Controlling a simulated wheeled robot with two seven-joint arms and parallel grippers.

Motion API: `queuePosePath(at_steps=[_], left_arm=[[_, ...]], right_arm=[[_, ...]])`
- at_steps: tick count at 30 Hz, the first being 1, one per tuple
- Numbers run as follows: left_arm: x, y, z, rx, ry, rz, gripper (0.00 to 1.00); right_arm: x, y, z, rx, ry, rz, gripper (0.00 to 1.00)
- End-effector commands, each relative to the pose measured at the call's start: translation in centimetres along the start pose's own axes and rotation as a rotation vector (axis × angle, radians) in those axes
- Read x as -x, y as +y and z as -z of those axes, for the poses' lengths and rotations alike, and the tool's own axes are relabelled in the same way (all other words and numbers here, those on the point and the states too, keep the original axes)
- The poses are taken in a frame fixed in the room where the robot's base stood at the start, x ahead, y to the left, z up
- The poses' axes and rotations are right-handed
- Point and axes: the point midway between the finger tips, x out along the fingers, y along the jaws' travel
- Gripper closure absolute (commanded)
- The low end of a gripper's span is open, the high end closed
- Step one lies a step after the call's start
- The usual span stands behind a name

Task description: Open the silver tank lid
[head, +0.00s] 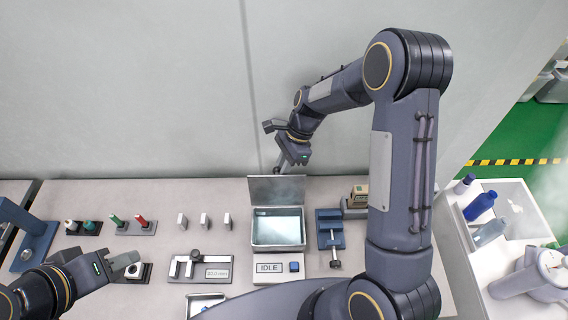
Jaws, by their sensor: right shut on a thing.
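The silver tank (252,231) stands on the bench, with its bright inside showing from above. Its lid (276,190) stands up at the tank's back edge, roughly upright, so the tank is open. My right gripper (284,166) reaches down from behind and is shut on the top of the lid; the exact contact is small and partly hidden. My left gripper (130,264) is at the lower left, away from the tank, over a small dark stand; its finger gap is not clear.
A box marked IDLE with a blue button (294,266) sits before the tank. A blue vise (330,238) stands right, a caliper-like gauge (200,266) left. Small white blocks (205,220) and bottle racks (135,226) line the back left. A wall rises behind the bench.

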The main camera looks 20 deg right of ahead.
Motion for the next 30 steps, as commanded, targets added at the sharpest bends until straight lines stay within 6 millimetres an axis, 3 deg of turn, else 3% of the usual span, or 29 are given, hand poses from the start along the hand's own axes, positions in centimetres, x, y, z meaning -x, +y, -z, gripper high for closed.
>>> queuePosePath(at_steps=[1, 21, 22, 27, 30], left_arm=[[-0.05, -0.02, -0.03, 0.0, 0.0, 0.0, 0.64], [0.11, 0.05, 0.05, 0.0, 0.0, 0.0, 0.64], [0.11, 0.05, 0.05, 0.0, 0.0, 0.0, 0.64], [0.13, 0.06, 0.06, 0.0, 0.0, 0.0, 0.64], [0.14, 0.06, 0.07, 0.0, 0.0, 0.0, 0.64]], right_arm=[[-0.77, 0.38, -0.95, 0.011, -0.016, -0.021, 1.0], [-0.75, 0.23, -1.06, 0.008, -0.019, -0.021, 1.0], [-0.74, 0.23, -1.06, 0.009, -0.019, -0.021, 0.81], [-0.59, 0.12, -1.02, 0.007, -0.019, -0.016, 0.59], [-0.49, 0.06, -0.97, 0.006, -0.018, -0.013, 0.57]])
